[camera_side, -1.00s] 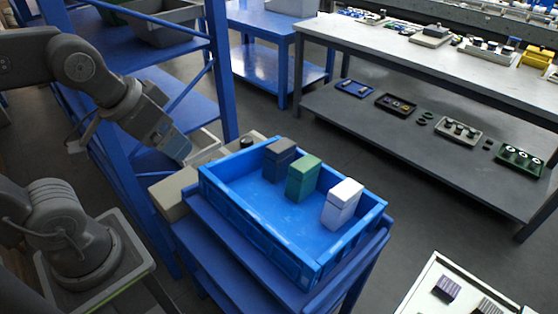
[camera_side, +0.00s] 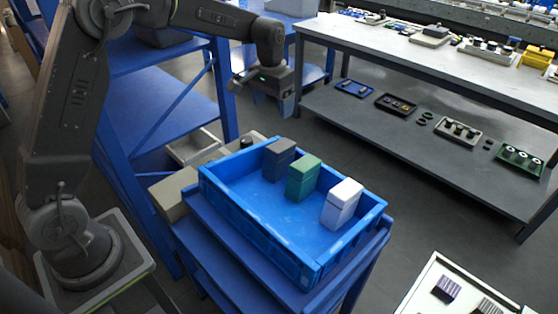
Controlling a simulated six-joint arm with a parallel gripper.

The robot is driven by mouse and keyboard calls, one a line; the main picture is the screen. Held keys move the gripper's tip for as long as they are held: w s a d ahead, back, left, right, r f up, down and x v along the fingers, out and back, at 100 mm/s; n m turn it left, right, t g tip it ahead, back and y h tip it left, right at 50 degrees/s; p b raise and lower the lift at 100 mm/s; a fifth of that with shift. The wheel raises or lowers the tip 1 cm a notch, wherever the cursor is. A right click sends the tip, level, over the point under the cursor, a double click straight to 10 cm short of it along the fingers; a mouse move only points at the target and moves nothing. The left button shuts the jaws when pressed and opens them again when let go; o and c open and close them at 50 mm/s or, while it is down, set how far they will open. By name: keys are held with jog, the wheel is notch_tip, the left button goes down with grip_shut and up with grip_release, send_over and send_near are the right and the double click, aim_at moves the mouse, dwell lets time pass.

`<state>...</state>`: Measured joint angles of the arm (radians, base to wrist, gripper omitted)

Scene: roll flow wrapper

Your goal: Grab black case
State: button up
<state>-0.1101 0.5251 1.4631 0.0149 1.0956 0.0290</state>
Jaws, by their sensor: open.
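The black case (camera_side: 279,160) is a small dark grey block standing upright in the far left corner of the blue tray (camera_side: 240,222). A green case (camera_side: 302,178) stands beside it, and a white case (camera_side: 342,203) stands farther right in the same tray. My gripper (camera_side: 275,112) hangs above and just behind the black case, pointing down, apart from it. Its blue-grey fingers are open and appear empty. No case is hidden by it.
The tray sits on a blue stand (camera_side: 225,262). A blue shelf rack (camera_side: 165,118) rises at the left, close to my arm. A grey workbench (camera_side: 430,70) with parts stands behind. The tray's front floor is clear.

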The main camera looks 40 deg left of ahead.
send_over(279, 146)
notch_tip(279, 146, down, 4)
jog(key=shift+g, duration=0.3)
jog(key=f, duration=0.8)
jog(key=shift+a+f, duration=0.15)
jog(key=shift+a, duration=0.2)
jog(key=shift+d+f, duration=0.15)
jog(key=shift+f, duration=1.35)
jog(key=shift+d+f, duration=0.15)
jog(key=shift+f, duration=1.3)
jog(key=shift+w, duration=0.1)
jog(key=c, duration=1.1)
jog(key=shift+r, duration=0.1)
